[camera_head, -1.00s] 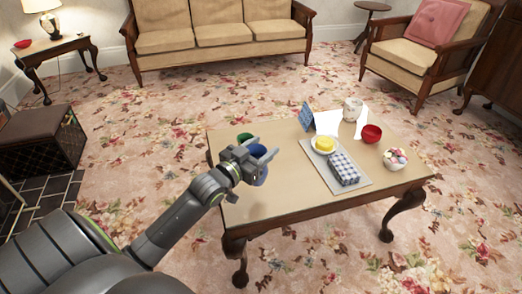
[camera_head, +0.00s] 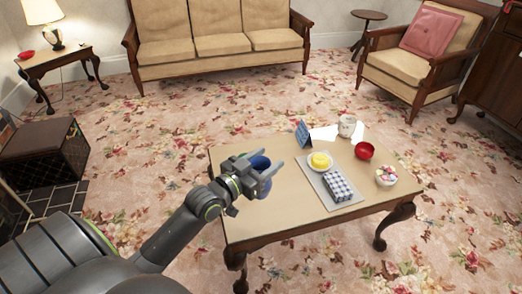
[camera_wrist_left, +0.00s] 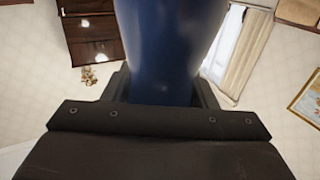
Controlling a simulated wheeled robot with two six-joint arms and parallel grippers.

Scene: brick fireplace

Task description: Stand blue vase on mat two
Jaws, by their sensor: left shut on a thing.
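The blue vase (camera_head: 263,163) is between the fingers of my left gripper (camera_head: 268,166), at the left side of the wooden table (camera_head: 300,218). The gripper is shut on it. In the left wrist view the vase (camera_wrist_left: 166,50) fills the top middle as a dark blue shiny body, with the gripper below it. Its base is hidden, so I cannot tell its height over the table. A grey mat (camera_head: 349,203) lies mid-table under a plate with something yellow (camera_head: 319,161) and a checkered box (camera_head: 338,186). No mat label is readable. My right gripper is not in view.
A red bowl (camera_head: 364,151), a bowl of colourful round things (camera_head: 386,176), a pale mug (camera_head: 347,126) and a blue card (camera_head: 303,134) stand on the table's right and back parts. The table's front left is clear. A sofa and an armchair stand beyond.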

